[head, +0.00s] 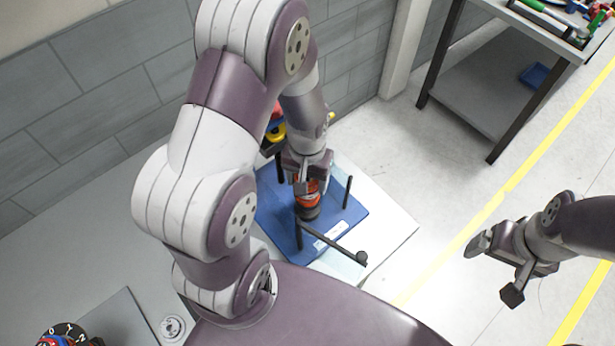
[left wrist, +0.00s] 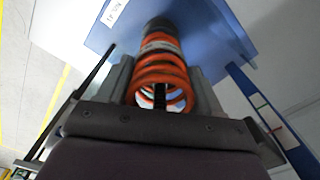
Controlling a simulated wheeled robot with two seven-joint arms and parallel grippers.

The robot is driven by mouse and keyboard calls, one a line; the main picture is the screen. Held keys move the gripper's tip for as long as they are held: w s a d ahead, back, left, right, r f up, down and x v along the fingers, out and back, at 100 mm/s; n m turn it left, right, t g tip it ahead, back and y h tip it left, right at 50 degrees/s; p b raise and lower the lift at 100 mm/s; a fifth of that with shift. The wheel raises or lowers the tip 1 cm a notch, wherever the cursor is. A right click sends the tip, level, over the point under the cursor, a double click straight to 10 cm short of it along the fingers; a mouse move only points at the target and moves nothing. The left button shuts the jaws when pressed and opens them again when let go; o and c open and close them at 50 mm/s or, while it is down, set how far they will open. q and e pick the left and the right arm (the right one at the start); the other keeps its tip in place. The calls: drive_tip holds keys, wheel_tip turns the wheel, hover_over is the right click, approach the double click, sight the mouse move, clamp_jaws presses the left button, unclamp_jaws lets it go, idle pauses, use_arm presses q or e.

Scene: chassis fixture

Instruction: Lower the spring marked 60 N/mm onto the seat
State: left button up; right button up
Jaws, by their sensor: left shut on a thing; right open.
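My left gripper (head: 306,184) is shut on an orange-red coil spring (head: 309,198), above the blue fixture plate (head: 272,212). In the left wrist view the orange spring (left wrist: 160,72) stands between the two grey fingers, with a dark rod showing inside its coils. A dark round seat (head: 309,213) is directly below the spring; it also shows at the spring's far end in the left wrist view (left wrist: 159,24). I cannot tell whether the spring touches it. No marking on the spring is legible. My right gripper (head: 495,270) is open and empty, over the floor to the right.
Black posts (head: 348,191) rise from the plate around the spring. A black bar with a knob (head: 361,258) lies at the plate's front, beside a white label (head: 332,236). Red and yellow items (head: 276,130) stand behind my left arm. A dark-legged workbench (head: 500,85) is far right.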

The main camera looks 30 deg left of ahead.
use_arm(q)
drive_tip(key=shift+f, duration=0.15)
drive_tip(key=o, duration=1.5)
drive_tip(key=shift+c, duration=0.2)
wheel_tip(320, 180, up, 8)
drive_tip(key=p, duration=0.7)
